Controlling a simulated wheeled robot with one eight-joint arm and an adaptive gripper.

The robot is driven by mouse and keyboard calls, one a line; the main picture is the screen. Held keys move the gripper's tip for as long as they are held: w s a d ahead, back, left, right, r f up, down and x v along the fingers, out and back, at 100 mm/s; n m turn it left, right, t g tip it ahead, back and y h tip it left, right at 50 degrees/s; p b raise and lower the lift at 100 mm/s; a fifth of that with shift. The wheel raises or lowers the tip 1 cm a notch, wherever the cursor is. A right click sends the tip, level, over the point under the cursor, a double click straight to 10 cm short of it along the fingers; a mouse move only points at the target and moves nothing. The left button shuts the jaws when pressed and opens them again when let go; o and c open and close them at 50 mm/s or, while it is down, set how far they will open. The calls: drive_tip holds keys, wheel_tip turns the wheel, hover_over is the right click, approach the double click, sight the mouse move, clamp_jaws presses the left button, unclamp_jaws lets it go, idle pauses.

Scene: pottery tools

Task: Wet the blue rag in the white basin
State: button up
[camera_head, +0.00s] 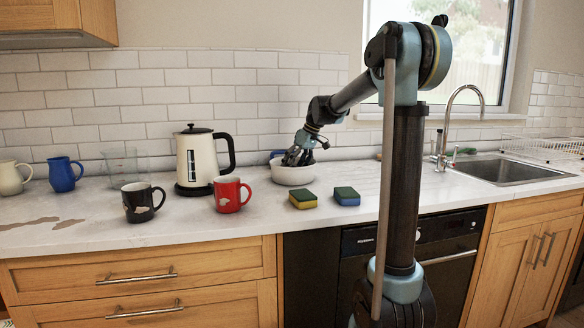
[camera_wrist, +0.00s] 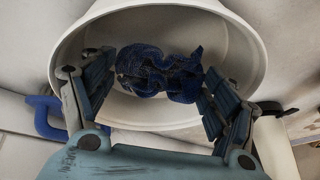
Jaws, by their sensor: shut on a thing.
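The white basin (camera_head: 293,175) stands on the counter, right of the kettle. In the wrist view its rim (camera_wrist: 258,50) surrounds my fingers. The blue rag (camera_wrist: 160,72) is a crumpled dark blue bundle inside the basin mouth, between my fingers. My gripper (camera_head: 296,157) reaches down into the basin. In the wrist view my gripper (camera_wrist: 158,68) is shut on the rag, one finger on each side. The rag cannot be made out in the head view. I cannot tell whether there is water in the basin.
A cream kettle (camera_head: 202,160), red mug (camera_head: 229,194) and black mug (camera_head: 139,202) stand left of the basin. Two sponges (camera_head: 303,199) (camera_head: 346,196) lie in front of it. A blue object (camera_head: 277,154) is behind it. The sink (camera_head: 512,170) is at right.

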drive_tip(key=shift+f, duration=0.6)
idle(0.8)
wheel_tip(320, 180, up, 11)
drive_tip(key=shift+f, duration=0.2)
idle(1.7)
